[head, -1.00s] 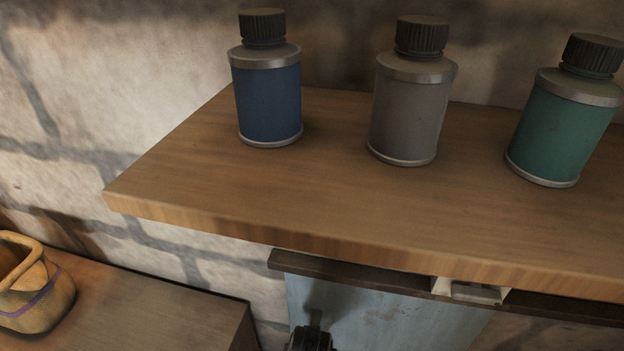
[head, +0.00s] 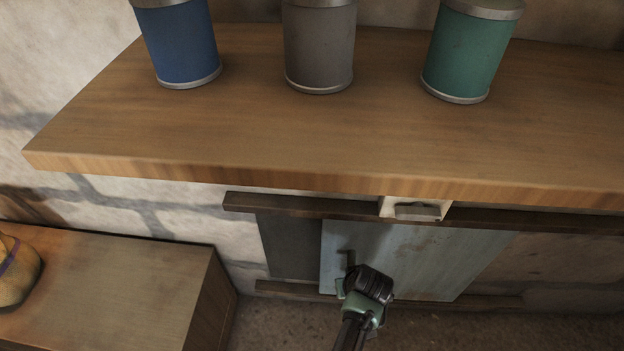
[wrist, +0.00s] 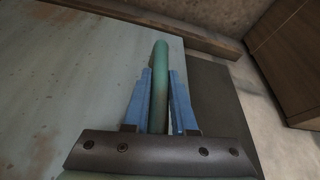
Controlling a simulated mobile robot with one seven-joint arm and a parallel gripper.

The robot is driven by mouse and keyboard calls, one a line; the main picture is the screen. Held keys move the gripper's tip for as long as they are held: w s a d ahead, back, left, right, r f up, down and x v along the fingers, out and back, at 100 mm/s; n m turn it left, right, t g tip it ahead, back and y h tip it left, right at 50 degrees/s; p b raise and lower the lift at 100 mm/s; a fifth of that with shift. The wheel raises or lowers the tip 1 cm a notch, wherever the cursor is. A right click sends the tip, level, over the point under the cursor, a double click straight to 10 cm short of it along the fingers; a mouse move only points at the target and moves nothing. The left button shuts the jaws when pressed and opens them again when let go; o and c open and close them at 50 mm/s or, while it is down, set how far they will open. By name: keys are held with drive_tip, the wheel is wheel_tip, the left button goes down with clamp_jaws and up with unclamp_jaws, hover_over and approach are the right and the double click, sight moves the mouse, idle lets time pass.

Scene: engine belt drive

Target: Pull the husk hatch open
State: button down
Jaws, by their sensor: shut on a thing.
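The husk hatch is a pale blue-grey sliding panel (head: 440,255) between two dark rails under the wooden shelf. Its left edge stands well right of the rails' left ends, and a dark recess (head: 288,245) shows beside it. The panel fills the left of the wrist view (wrist: 70,90). Its upright green bar handle (wrist: 160,75) is near the panel's edge. My gripper (wrist: 160,100) has its blue fingers on either side of the handle, shut on it. In the head view my gripper (head: 352,278) is at the panel's left part and hides some of the handle.
The shelf (head: 250,130) overhangs the hatch and holds blue (head: 180,45), grey (head: 319,45) and green (head: 470,50) canisters. A pale bracket with a grey block (head: 415,209) sits at the upper rail. A wooden cabinet (head: 110,290) with a tan pouch (head: 15,270) stands left.

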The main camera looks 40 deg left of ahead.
drive_tip(key=w+d+b, duration=0.3)
drive_tip(key=w+d, duration=0.1)
drive_tip(key=d, duration=0.4)
drive_tip(key=w+d+b, duration=0.3)
drive_tip(key=w+d, duration=0.2)
drive_tip(key=d, duration=0.2)
drive_tip(key=shift+w+d, duration=0.25)
drive_tip(key=shift+d, duration=0.1)
drive_tip(key=c, duration=0.7)
unclamp_jaws()
drive_tip(key=p+v, duration=0.8)
drive_tip(key=v, duration=0.5)
drive_tip(key=shift+f, duration=0.1)
